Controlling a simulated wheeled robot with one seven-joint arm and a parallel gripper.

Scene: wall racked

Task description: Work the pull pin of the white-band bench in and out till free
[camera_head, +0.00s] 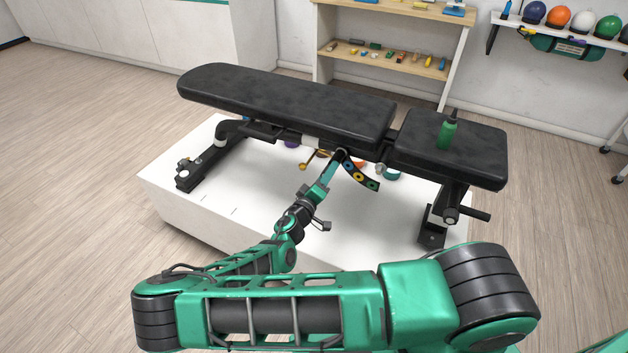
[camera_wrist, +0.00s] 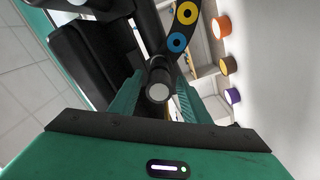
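The black bench (camera_head: 290,100) stands on a white plinth, with white bands on its frame, one of them under the long pad (camera_head: 311,142). A curved plate with coloured hole rings (camera_head: 358,175) hangs below the pads. In the wrist view, a black pull pin knob with a pale round end (camera_wrist: 158,92) points towards me, beside the plate (camera_wrist: 181,30). My gripper (camera_head: 337,162) reaches under the bench by the plate. Its two green fingers (camera_wrist: 158,88) lie either side of the knob, close to it. Whether they touch it is unclear. The pin's inner end is hidden.
A green bottle (camera_head: 447,133) stands on the short pad. Small round coloured things lie on the plinth (camera_head: 180,215) behind the gripper. Shelves (camera_head: 390,62) and a ball rack (camera_head: 575,30) line the back wall. The floor at the left is clear.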

